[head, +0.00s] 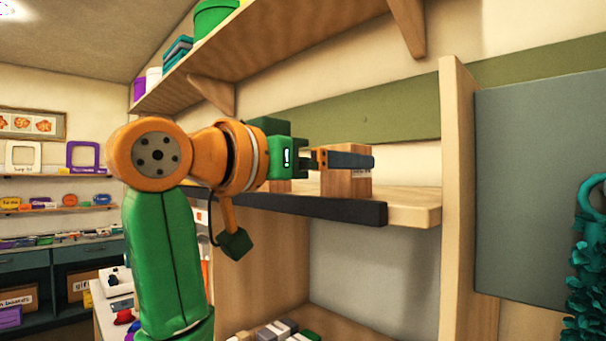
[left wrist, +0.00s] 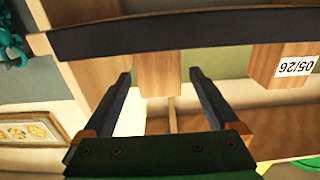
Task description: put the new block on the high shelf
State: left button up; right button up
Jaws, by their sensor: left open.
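A wooden block (head: 345,186) stands on a wooden shelf (head: 412,207) with a dark front edge. It carries a small white label, hard to read in the head view. A second block (head: 280,186) stands to its left, mostly hidden by my arm. My left gripper (head: 352,160) is open and level with the right block's upper part, in front of it. In the left wrist view, seen upside down, a plain block face (left wrist: 158,75) shows between the open fingers; contact cannot be told. Another block (left wrist: 262,68) there has a label reading 05/26. My right gripper is not in view.
A higher wall shelf (head: 290,38) holds a green tub (head: 214,18) and other items. An upright wooden panel (head: 456,150) bounds the block shelf on the right. Small boxes (head: 280,330) lie in the compartment below. Teal hanging foliage (head: 588,265) is at far right.

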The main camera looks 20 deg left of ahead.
pick_arm(q)
jog(key=b+v, duration=0.2)
jog(key=v, duration=0.7)
jog(key=shift+b, duration=0.35)
